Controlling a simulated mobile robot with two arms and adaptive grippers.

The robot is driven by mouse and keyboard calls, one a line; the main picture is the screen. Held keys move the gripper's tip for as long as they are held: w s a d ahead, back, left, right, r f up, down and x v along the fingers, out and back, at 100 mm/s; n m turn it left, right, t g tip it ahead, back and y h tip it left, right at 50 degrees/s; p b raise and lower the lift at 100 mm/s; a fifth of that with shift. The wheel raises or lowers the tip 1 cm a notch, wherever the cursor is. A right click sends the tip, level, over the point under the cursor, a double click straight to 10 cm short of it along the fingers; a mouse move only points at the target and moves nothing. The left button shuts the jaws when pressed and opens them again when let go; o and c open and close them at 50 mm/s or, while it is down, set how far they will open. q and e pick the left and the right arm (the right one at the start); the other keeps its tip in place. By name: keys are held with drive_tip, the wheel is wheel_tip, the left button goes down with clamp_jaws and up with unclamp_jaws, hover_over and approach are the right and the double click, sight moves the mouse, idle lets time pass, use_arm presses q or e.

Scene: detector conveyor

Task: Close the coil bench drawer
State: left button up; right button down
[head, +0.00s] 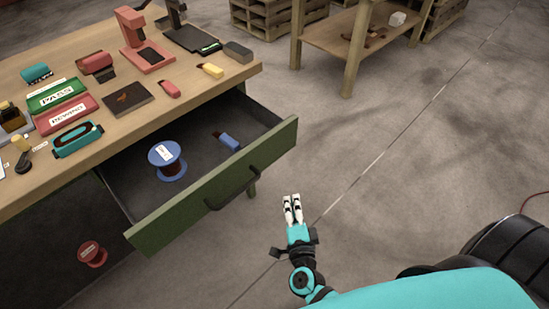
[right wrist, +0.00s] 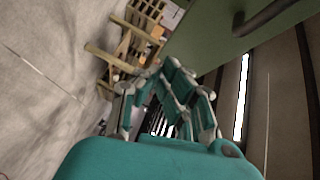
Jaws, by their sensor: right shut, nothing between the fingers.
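The coil bench drawer (head: 215,195) is pulled out from the wooden bench (head: 180,104), with a green front and a dark handle (head: 233,190). Inside it are a blue spool (head: 167,161) with a white label and a small blue item (head: 226,141). My right gripper (head: 292,198) is shut and empty, to the right of the drawer front and apart from the handle. In the right wrist view the gripper's fingers (right wrist: 170,85) point toward the green drawer front (right wrist: 210,35), and the handle (right wrist: 268,17) shows at the upper right. My left gripper is not in view.
The bench top holds a green PASS tray (head: 56,94), a red REWIND tray (head: 66,113), a red stand (head: 142,42) and several small parts. A red spool (head: 91,253) lies below the drawer. A wooden table (head: 362,38) and pallets (head: 268,18) stand behind.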

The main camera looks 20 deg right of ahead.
wheel_tip(320, 180, up, 5)
drive_tip(key=d+m+h, duration=0.2)
drive_tip(key=m, duration=0.2)
approach(288, 141)
drive_tip(key=d, duration=0.3)
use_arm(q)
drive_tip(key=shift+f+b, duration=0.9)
use_arm(e)
drive_tip(key=shift+w+a, duration=0.2)
drive_tip(key=shift+w, duration=0.55)
drive_tip(key=shift+w+a, duration=0.2)
drive_tip(key=shift+w, duration=0.6)
drive_tip(key=shift+w+a, duration=0.25)
drive_tip(key=shift+w, duration=0.5)
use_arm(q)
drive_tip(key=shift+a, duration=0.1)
